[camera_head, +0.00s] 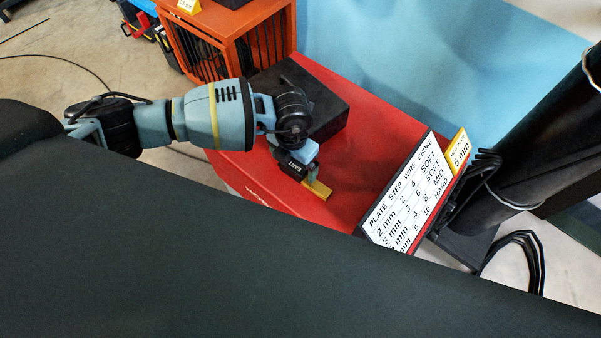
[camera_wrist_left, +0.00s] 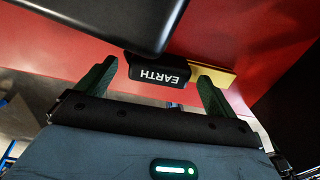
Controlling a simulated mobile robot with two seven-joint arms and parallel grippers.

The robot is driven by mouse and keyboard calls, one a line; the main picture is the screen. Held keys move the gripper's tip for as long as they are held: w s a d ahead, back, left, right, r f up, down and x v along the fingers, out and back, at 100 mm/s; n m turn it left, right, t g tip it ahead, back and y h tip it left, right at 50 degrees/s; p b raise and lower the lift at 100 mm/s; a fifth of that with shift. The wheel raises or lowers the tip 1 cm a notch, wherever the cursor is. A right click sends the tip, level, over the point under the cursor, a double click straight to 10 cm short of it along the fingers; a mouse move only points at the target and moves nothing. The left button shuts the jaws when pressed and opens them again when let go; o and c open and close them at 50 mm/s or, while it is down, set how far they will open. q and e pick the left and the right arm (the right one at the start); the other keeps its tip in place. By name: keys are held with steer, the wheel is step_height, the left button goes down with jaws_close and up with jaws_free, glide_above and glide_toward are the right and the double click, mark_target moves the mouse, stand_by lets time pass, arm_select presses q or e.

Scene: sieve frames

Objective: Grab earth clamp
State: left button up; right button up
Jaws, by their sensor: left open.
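The earth clamp (camera_head: 294,168) is a small black block with white EARTH lettering and a yellow metal piece at one side, on the red surface (camera_head: 350,133). In the left wrist view the clamp's lettered face (camera_wrist_left: 158,76) reads upside down, and the yellow piece (camera_wrist_left: 215,74) sticks out to the right. My left gripper (camera_wrist_left: 158,88) is open, with one dark finger on each side of the lettered block. The block appears between the fingers; I cannot tell whether they touch it. In the head view my left gripper (camera_head: 303,150) hides part of the clamp. My right gripper is not in view.
A black box (camera_head: 322,100) stands right beside the clamp and also shows at the top of the left wrist view (camera_wrist_left: 110,20). A white sign (camera_head: 410,195) with a table of values and a yellow 5 mm tag (camera_head: 460,150) stand to the right. An orange cage (camera_head: 262,35) is behind.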

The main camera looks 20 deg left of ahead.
arm_select(q)
steer(key=c, duration=1.3)
step_height(320, 180, up, 10)
steer(key=shift+p, duration=0.4)
